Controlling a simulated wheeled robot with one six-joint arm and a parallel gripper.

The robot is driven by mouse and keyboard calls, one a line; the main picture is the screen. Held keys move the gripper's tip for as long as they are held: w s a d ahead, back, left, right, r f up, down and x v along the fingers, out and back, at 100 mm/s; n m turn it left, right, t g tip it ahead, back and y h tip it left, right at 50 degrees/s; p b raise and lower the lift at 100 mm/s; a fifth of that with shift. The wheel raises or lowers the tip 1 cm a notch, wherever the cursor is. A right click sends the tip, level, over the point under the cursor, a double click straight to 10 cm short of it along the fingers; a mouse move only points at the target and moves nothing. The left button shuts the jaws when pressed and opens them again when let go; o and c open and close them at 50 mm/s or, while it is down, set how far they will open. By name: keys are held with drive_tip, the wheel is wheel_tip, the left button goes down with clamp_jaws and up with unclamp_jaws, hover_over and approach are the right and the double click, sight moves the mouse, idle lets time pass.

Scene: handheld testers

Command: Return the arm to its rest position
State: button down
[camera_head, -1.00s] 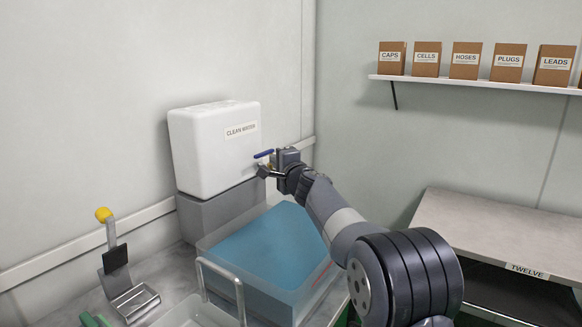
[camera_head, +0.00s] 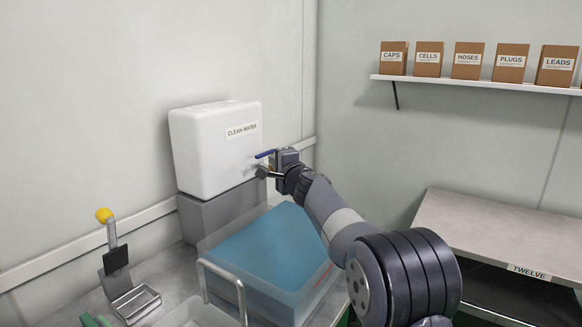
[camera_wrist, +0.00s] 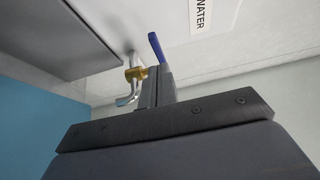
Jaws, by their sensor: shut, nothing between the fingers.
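My gripper (camera_head: 268,165) is at the end of my outstretched arm, shut and empty. It is beside the tap of the white tank labelled CLEAN WATER (camera_head: 214,150). The tap's blue lever (camera_head: 265,153) shows just past the fingers. In the wrist view, my gripper (camera_wrist: 155,80) points toward the blue lever (camera_wrist: 157,47) and the brass tap body (camera_wrist: 136,74). Whether the fingers touch the lever I cannot tell. A metal spout (camera_wrist: 124,100) shows below the brass part.
A clear tub of blue water (camera_head: 265,250) stands below the tap. A metal stand with a yellow knob (camera_head: 104,215) is at left. A wire handle (camera_head: 222,275) rises in front. A bench labelled TWELVE (camera_head: 500,235) and a shelf of boxes (camera_head: 480,84) are at right.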

drive_tip(key=s+a+b+v, duration=0.1)
drive_tip(key=b+v, duration=0.3)
drive_tip(key=v, duration=0.7)
drive_tip(key=p+x, duration=0.5)
drive_tip(key=x, duration=0.8)
drive_tip(key=shift+w+r, duration=0.1)
drive_tip(key=shift+w, duration=0.05)
drive_tip(key=shift+w+d+p, duration=0.15)
drive_tip(key=shift+w+p, duration=0.15)
drive_tip(key=shift+p, duration=0.6)
drive_tip(key=d+p, duration=0.1)
drive_tip(key=p, duration=0.2)
drive_tip(key=shift+d+r, duration=0.15)
drive_tip(key=shift+d, duration=0.1)
drive_tip(key=n+g+y+p, duration=0.1)
drive_tip(key=y+p, duration=0.1)
drive_tip(key=p, duration=0.2)
drive_tip(key=shift+d, duration=0.4)
drive_tip(key=n+g+y+p, duration=0.1)
drive_tip(key=p, duration=0.2)
drive_tip(key=d+n+g+y+p, duration=0.1)
drive_tip(key=p, duration=0.3)
drive_tip(key=shift+w+d+p, duration=0.15)
drive_tip(key=shift+w+p, duration=0.15)
